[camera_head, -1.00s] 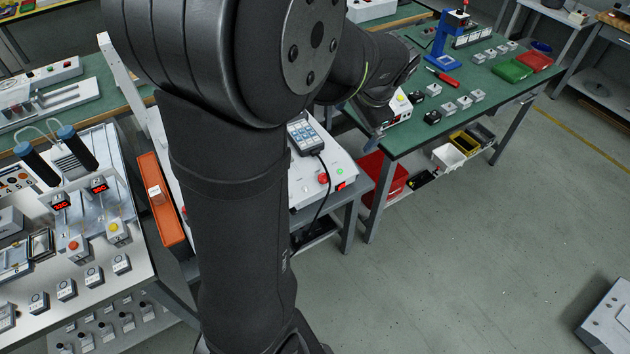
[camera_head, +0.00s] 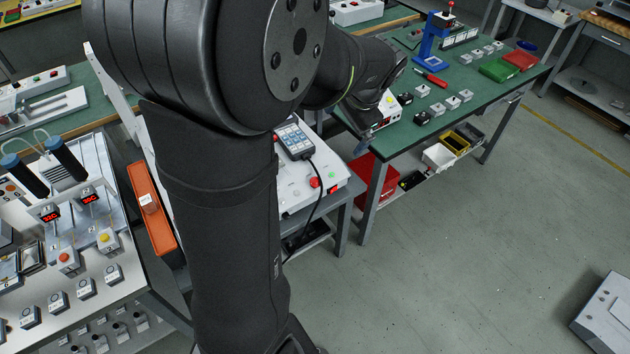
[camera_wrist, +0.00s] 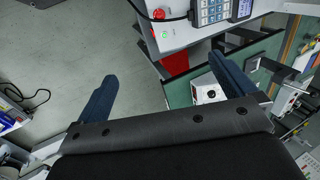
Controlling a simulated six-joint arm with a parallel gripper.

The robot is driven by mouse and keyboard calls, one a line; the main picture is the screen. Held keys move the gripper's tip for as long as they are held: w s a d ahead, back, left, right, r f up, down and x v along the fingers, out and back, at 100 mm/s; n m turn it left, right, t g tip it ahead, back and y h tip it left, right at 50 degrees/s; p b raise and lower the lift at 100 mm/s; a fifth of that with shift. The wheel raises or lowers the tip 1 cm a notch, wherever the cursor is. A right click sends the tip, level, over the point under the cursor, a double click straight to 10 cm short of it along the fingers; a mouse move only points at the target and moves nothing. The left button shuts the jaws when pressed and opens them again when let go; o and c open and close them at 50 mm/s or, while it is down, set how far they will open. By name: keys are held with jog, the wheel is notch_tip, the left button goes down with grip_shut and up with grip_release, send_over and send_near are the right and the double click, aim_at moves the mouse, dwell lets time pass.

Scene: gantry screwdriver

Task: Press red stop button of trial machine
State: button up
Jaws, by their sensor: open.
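A white machine box with a round red button (camera_head: 316,183) stands on a grey table behind my arm. The red button also shows in the wrist view (camera_wrist: 159,14), beside a green-ringed button (camera_wrist: 165,35). A keypad unit (camera_head: 294,139) with a black cable lies on the box. No label naming the trial machine is readable. My gripper (camera_wrist: 165,88) is open, with its two dark fingers wide apart and nothing between them. In the wrist view the red button lies beyond the fingertips, apart from them. In the head view my arm hides part of the box.
A green-topped bench (camera_head: 455,85) with small switch boxes, a blue stand (camera_head: 432,38) and red and green trays stands to the right. At left, a control bench (camera_head: 120,283) carries several buttons and red displays. An orange tray (camera_head: 155,215) sits beside it. The floor at right is mostly clear.

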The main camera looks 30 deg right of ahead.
jog(key=shift+w+f, duration=0.1)
jog(key=shift+f, duration=0.1)
jog(key=c, duration=0.7)
jog(key=shift+w+f+m, duration=0.15)
jog(key=shift+f+m, duration=0.2)
jog(key=shift+m, duration=0.15)
jog(key=c, duration=0.4)
jog(key=f+m, duration=0.1)
jog(key=w+f+m, duration=0.1)
jog(key=m, duration=0.1)
jog(key=f+m, duration=0.1)
jog(key=shift+w+d+f, duration=0.25)
jog(key=shift+w+f, duration=0.1)
jog(key=shift+f, duration=0.05)
jog(key=c, duration=1.1)
jog(key=w+f+m, duration=0.3)
jog(key=f+m, duration=0.6)
jog(key=m, duration=0.2)
jog(key=shift+a+f, duration=0.15)
jog(key=shift+w+f+m, duration=0.25)
jog(key=shift+f+m, duration=0.55)
jog(key=shift+m, duration=0.2)
